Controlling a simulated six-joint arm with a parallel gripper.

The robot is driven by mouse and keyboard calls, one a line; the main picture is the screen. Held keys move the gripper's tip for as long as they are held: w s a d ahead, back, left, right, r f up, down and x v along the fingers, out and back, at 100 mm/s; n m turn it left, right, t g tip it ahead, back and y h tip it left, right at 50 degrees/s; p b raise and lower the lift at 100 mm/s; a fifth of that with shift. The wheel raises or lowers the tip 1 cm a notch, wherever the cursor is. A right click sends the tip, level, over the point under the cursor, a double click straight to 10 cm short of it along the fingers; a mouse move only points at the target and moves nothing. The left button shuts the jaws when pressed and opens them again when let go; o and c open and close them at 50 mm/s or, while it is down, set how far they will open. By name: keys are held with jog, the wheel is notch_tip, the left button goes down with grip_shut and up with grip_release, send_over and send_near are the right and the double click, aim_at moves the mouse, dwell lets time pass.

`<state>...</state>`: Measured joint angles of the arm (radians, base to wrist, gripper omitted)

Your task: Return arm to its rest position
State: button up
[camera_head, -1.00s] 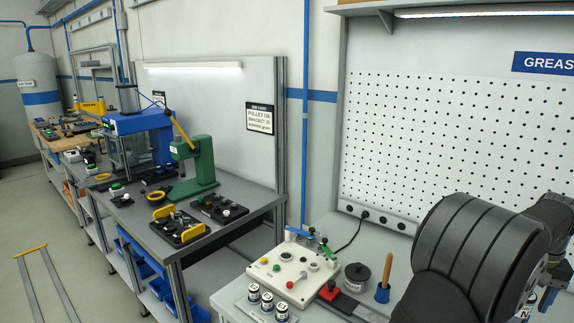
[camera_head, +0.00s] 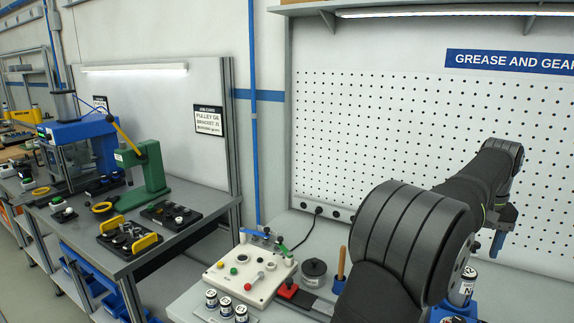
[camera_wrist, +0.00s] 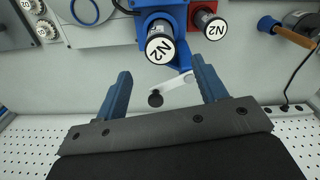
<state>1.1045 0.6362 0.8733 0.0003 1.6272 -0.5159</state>
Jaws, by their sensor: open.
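My gripper (camera_wrist: 161,90) shows in the wrist view with its two blue fingers spread wide apart and nothing held between them. In the head view, one blue fingertip (camera_head: 497,243) shows below my wrist at the right, in front of the pegboard. My dark arm covers part of the right bench in the head view.
A white control box (camera_head: 245,272), small canisters (camera_head: 226,304), a dark round pot (camera_head: 314,271) and a wooden-handled tool (camera_head: 341,265) stand on the bench left of my arm. A green press (camera_head: 150,170) is on the farther bench. The pegboard (camera_head: 400,125) rises behind.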

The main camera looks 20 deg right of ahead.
aim_at(470, 273)
notch_tip(470, 273, down, 13)
jog(key=shift+r, duration=0.1)
jog(key=r, duration=0.5)
jog(key=shift+s, duration=0.35)
jog(key=s+a+r, duration=0.1)
jog(key=s+r, duration=0.6)
jog(key=s, duration=0.4)
jog(key=w+a+f+m, duration=0.4)
jog(key=a+f, duration=0.1)
jog(key=a, duration=0.3)
jog(key=w+a+f+m, duration=0.4)
jog(key=a, duration=0.4)
jog(key=a+f+m, duration=0.2)
jog(key=a+f, duration=0.1)
jog(key=f, duration=0.5)
jog(key=shift+w+f, duration=0.2)
jog(key=shift+f, duration=0.2)
jog(key=shift+a, duration=0.1)
